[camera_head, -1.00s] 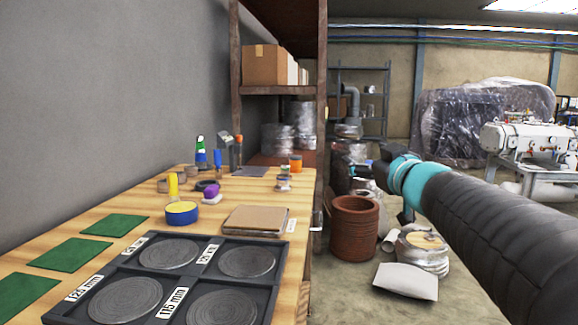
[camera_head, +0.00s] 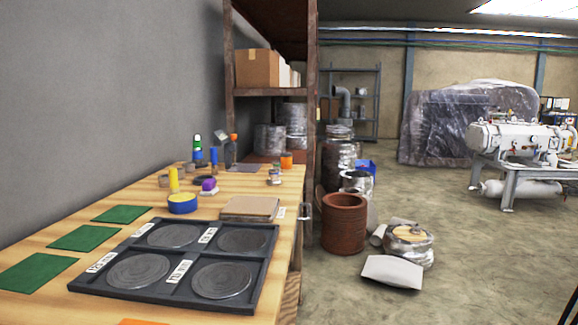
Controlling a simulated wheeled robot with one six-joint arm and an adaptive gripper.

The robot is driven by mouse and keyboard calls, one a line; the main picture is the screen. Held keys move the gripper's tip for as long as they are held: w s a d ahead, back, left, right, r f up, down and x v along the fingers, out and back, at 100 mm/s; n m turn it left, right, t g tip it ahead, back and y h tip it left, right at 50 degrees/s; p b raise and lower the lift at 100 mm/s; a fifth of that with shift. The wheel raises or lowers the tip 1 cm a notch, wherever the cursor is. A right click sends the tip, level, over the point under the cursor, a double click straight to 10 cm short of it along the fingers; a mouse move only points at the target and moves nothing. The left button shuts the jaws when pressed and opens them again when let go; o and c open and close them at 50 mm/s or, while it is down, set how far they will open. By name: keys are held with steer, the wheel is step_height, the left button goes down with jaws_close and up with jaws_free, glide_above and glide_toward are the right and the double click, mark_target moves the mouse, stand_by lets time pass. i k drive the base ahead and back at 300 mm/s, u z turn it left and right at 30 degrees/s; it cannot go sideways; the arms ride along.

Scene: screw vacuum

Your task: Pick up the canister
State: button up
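I cannot tell which object is the canister. On the wooden table (camera_head: 60,262), a small orange container (camera_head: 286,160) stands near the back right corner, with a small metallic tin (camera_head: 274,177) in front of it. On the floor right of the table are a rust-brown cylindrical pot (camera_head: 344,225) and a silver wrapped drum (camera_head: 409,248) with a tan top. My gripper and arm are out of view, so I cannot see what the gripper holds.
A black tray (camera_head: 173,262) with round discs fills the table's front, beside green squares (camera_head: 84,238) and stacked brown sheets (camera_head: 250,207). A shelf (camera_head: 312,100) rises behind.

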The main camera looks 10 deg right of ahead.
mark_target(287, 157)
steer(key=u, duration=0.15)
steer(key=k, duration=0.15)
steer(key=z, duration=0.95)
steer(key=i, duration=2.85)
steer(key=u, duration=1.55)
